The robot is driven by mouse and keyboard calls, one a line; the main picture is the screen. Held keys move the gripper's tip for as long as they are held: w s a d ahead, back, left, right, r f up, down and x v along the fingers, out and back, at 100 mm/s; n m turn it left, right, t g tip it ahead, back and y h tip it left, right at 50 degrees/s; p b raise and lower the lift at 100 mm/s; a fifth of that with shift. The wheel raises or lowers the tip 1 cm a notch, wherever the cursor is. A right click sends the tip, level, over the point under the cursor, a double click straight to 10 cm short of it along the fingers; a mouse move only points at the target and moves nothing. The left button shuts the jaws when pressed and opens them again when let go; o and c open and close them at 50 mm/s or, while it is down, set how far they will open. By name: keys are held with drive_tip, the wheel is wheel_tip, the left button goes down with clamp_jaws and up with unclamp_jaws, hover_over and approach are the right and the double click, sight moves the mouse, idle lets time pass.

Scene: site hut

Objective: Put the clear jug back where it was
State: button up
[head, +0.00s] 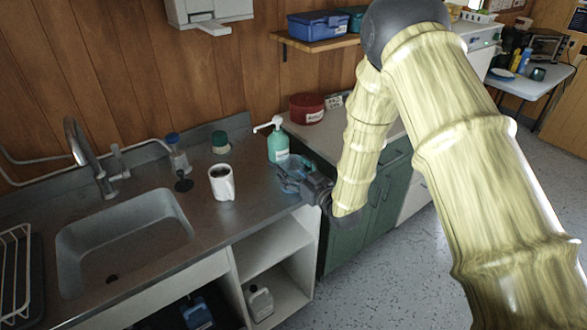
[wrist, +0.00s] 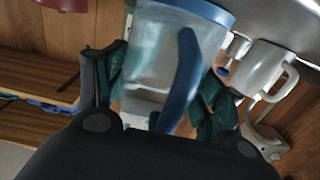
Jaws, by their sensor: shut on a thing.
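The clear jug (wrist: 150,60), with a blue rim and a blue handle, fills the middle of the wrist view. My gripper (wrist: 165,85) has its fingers on both sides of the jug and is shut on it. In the head view my gripper (head: 290,177) is at the right end of the steel sink counter, and only a small bluish part of the jug (head: 293,163) shows there, mostly hidden by the gripper. I cannot tell whether the jug's base touches the counter.
A white mug (head: 222,183) with dark contents stands left of my gripper; a green pump bottle (head: 278,146) stands close behind it. A green-lidded jar (head: 220,143) and a blue-capped bottle (head: 178,155) stand near the sink (head: 120,245). A red tin (head: 307,108) is on the counter beyond.

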drive_tip(key=shift+f, duration=0.15)
drive_tip(key=o, duration=1.1)
drive_tip(key=shift+s+d, duration=0.1)
drive_tip(key=b+v, duration=0.3)
drive_tip(key=v, duration=0.9)
drive_tip(key=shift+b, duration=0.4)
